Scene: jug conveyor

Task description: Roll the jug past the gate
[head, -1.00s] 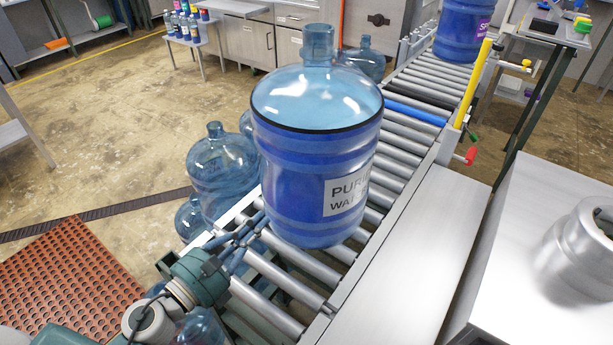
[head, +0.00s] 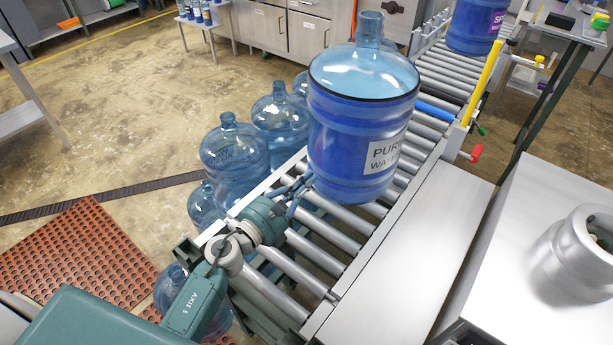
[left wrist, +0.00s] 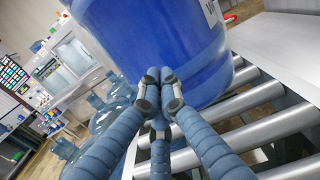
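The blue water jug (head: 350,135), with a white "PURE WATER" label, stands upright on the roller conveyor (head: 335,222). It also fills the top of the left wrist view (left wrist: 165,40). My left gripper (head: 300,187) is behind the jug's near lower side, low over the rollers. In the left wrist view its fingers (left wrist: 160,88) are drawn together with nothing between them, with the tips at the jug's wall; exact contact is hard to tell. A yellow post (head: 480,78), perhaps the gate, stands at the conveyor's right edge beyond the jug, near a blue roller (head: 437,113). My right gripper is not in view.
A second jug with a purple label (head: 472,28) stands farther along the conveyor. Several empty jugs (head: 235,155) stand on the floor at the left. A metal side surface (head: 430,235) borders the conveyor's right side. Rollers between the jug and the blue roller are clear.

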